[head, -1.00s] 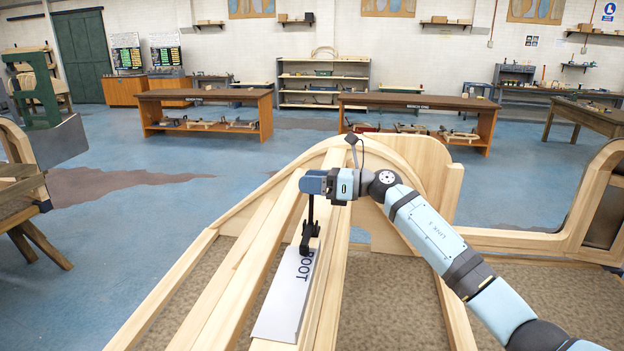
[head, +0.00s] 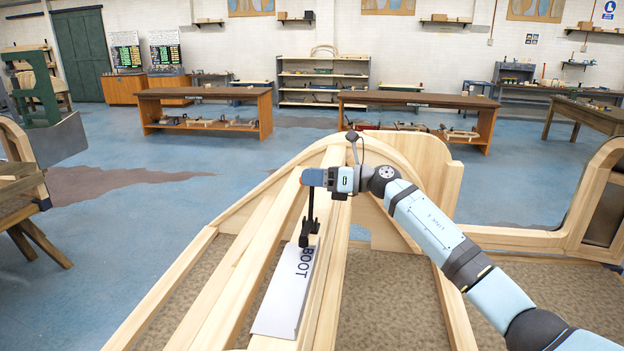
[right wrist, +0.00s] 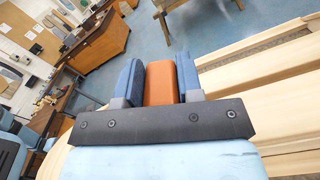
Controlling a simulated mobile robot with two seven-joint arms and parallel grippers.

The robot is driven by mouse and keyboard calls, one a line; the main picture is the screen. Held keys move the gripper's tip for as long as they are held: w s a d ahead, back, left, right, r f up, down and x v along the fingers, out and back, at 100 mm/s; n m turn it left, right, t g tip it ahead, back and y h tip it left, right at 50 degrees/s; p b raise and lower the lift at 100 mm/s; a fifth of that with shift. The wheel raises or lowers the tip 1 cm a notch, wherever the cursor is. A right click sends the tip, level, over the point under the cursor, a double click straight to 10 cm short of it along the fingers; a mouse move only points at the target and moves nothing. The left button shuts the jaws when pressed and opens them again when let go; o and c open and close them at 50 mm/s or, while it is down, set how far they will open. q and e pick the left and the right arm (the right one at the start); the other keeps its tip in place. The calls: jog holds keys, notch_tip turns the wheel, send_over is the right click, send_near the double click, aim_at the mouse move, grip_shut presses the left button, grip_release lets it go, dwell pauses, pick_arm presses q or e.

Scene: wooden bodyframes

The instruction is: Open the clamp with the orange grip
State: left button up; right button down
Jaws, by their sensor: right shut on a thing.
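The clamp (head: 310,215) is a black upright bar with a black foot near the "BOOT" end of the grey plate on the wooden frame. Its orange grip (right wrist: 160,84) shows in the right wrist view, between two blue finger pads. My right gripper (head: 313,178) is above the clamp and shut on the orange grip; its pads also show in the right wrist view (right wrist: 160,82). My left gripper is not in view.
The grey plate (head: 280,305) lies along the wooden beams of the bodyframe (head: 232,285). A second wooden frame (head: 520,241) is at the right. Benches (head: 205,95) and shelves stand at the back, with open blue floor before them.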

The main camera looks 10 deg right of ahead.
jog(key=w+f+m, duration=0.1)
jog(key=m, duration=0.1)
jog(key=w+d+f+m, duration=0.1)
jog(key=w+m, duration=0.1)
jog(key=w+d+f+m+b, duration=0.1)
jog(key=f+m, duration=0.1)
jog(key=shift+w+m, duration=0.3)
jog(key=shift+m, duration=0.1)
jog(key=shift+w+d+f+m, duration=0.1)
jog(key=shift+w+f+m, duration=0.15)
jog(key=shift+f+m, duration=0.3)
jog(key=shift+w+d+f+m, duration=0.1)
jog(key=shift+w+f+m, duration=0.25)
jog(key=shift+m, duration=0.3)
jog(key=shift+s, duration=0.1)
jog(key=c, duration=0.8)
grip_release()
jog(key=shift+o, duration=0.2)
